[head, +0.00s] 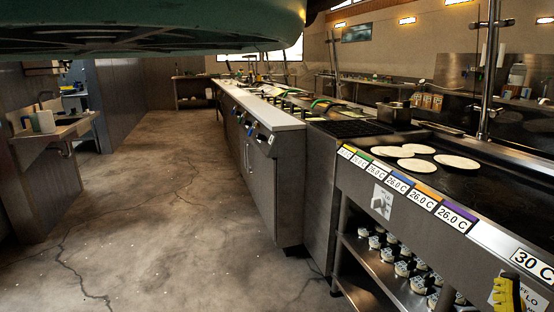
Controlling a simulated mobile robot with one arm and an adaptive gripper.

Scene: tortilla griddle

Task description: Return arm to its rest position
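My gripper does not show in this head view, so its state is hidden. A large dark green shape (150,25) fills the top left of the view, very close to the camera; I cannot tell whether it is part of me. Several pale round tortillas (457,161) lie flat on the dark griddle (500,190) at the right. The griddle's front edge carries coloured strips and temperature labels (397,185) reading about 26 C, and one reading 30 C.
A steel counter (275,180) with a white top runs back beside the griddle. Small containers (403,268) stand on the shelf below. A yellow and black object (508,292) is at the bottom right. A sink (62,130) stands at left. The cracked floor (160,220) between is clear.

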